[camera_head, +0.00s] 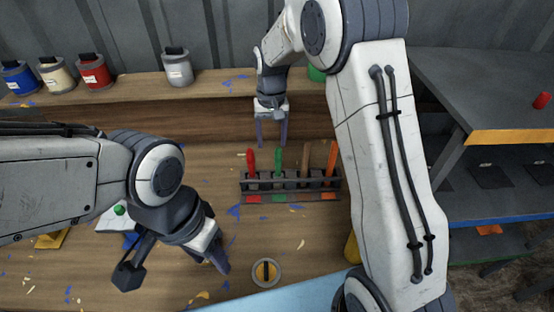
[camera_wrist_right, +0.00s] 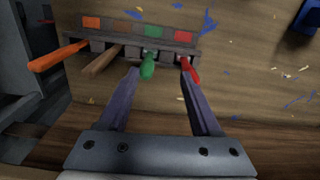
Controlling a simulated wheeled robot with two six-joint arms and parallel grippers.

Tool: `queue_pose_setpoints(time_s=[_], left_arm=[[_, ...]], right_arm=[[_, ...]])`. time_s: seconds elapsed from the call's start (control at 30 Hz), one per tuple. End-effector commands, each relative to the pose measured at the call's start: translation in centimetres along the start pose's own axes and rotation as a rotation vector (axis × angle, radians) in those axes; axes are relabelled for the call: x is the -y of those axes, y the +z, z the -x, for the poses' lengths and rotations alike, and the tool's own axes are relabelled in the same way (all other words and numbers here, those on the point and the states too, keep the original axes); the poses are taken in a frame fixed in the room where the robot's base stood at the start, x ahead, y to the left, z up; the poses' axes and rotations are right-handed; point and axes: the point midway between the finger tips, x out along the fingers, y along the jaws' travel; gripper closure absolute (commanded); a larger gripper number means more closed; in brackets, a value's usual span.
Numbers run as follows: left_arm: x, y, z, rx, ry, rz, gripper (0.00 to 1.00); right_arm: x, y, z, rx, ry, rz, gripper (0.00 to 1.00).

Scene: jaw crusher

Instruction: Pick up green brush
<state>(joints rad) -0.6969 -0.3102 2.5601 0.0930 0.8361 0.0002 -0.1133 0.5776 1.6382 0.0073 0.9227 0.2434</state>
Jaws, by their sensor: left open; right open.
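The green brush (camera_head: 278,159) stands in a dark rack (camera_head: 290,184) on the wooden bench, between a red brush (camera_head: 251,162) and a brown brush (camera_head: 305,160). Only its green handle shows clearly. My right gripper (camera_head: 271,140) is open just behind the rack, near the red and green handles. In the right wrist view, the green handle (camera_wrist_right: 148,66) lies between the two fingers, close to the left one, and the red handle (camera_wrist_right: 189,70) is by the right finger's tip. My left gripper (camera_head: 220,262) is open, low over the bench at the front left, away from the rack.
An orange brush (camera_head: 331,158) stands at the rack's right end. Paint cans, blue (camera_head: 19,78), cream (camera_head: 55,75), red (camera_head: 94,71) and grey (camera_head: 177,67), line the back ledge. A round tin (camera_head: 266,272) sits in front. Bench left of the rack is mostly clear.

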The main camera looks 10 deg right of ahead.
Motion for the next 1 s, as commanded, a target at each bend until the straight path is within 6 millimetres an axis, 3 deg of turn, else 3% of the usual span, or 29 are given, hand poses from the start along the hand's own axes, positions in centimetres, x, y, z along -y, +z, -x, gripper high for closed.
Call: queue_pose_setpoints(time_s=[0.1,0.2,0.4,0.67,0.8,1.0], left_arm=[[-0.1,0.0,0.7,0.000,0.000,0.000,0.50],[-0.1,-0.1,1.0,0.000,0.000,0.000,0.50],[-0.1,-0.1,1.6,0.000,0.000,0.000,0.50],[-0.2,-0.1,2.6,0.000,0.000,0.001,0.50],[-0.3,-0.2,3.9,0.000,0.000,0.002,0.50],[-0.3,-0.2,4.3,0.000,0.000,0.002,0.50]], right_arm=[[-1.6,-1.9,-0.8,0.003,0.006,-0.055,0.35],[-2.1,-2.4,-1.9,0.005,0.008,-0.068,0.35],[-2.0,-2.4,-5.0,0.006,0.008,-0.067,0.35],[-2.1,-2.4,-7.1,0.005,0.008,-0.066,0.35],[-2.2,-2.5,-9.1,0.007,0.008,-0.066,0.35],[-2.2,-2.6,-11.3,0.002,0.007,-0.066,0.35]])
